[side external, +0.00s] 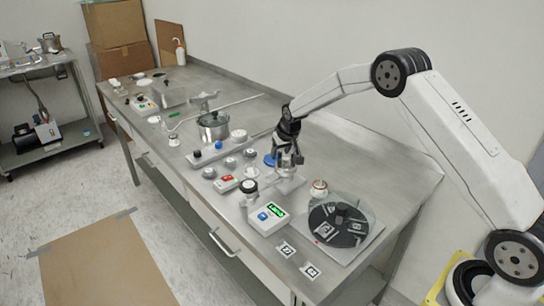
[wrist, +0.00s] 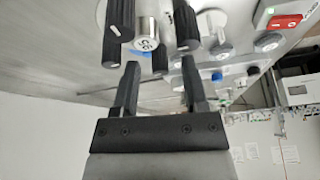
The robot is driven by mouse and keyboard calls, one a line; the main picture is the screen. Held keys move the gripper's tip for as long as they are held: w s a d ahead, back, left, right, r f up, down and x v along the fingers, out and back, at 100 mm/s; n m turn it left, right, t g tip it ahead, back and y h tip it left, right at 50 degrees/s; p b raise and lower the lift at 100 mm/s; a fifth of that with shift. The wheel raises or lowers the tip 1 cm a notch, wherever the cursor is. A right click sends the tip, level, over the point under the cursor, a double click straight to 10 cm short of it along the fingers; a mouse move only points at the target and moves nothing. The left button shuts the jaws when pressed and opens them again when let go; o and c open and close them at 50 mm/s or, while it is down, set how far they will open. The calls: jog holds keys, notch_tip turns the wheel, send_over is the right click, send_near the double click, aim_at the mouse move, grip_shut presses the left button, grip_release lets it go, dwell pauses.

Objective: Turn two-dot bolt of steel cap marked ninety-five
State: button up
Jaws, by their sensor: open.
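My gripper (side external: 289,160) is open and points down over a pale plate on the bench. In the wrist view its two dark fingers (wrist: 159,64) are apart, with nothing gripped. Beyond the fingertips is a steel cap (wrist: 147,34) with a mark that looks like 95. Black ribbed bolts stand around it: a left one (wrist: 118,32), a right one (wrist: 186,24) and a lower one (wrist: 160,60) seen between the fingertips. The left and right bolts show white marks, but I cannot count the dots. In the side view my gripper largely hides the cap.
A steel pot (side external: 213,127) and several small jars stand left of my gripper. A red-topped box (side external: 226,183) and a box with a green display (side external: 267,218) are in front. A round clear-walled unit (side external: 340,222) stands right. The bench (side external: 385,170) is clear at far right.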

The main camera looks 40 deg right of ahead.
jog(key=shift+m+h, duration=0.6)
jog(key=shift+m, duration=0.8)
jog(key=shift+a+m+g+h, duration=0.1)
jog(key=shift+m+g+h, duration=0.55)
jog(key=shift+m, duration=1.05)
jog(key=shift+s+d+r+n+g+y, duration=0.1)
jog(key=shift+s+r+n+g+y, duration=0.75)
jog(key=shift+n, duration=1.9)
jog(key=shift+s+d+r+n+g+y, duration=0.1)
jog(key=shift+s+r+n+g+y, duration=0.2)
jog(key=shift+s+r+n, duration=1.7)
jog(key=shift+w+d+r+n+g+y, duration=0.15)
jog(key=shift+r+n+g+y, duration=0.5)
jog(key=shift+n, duration=2.8)
jog(key=shift+r, duration=0.15)
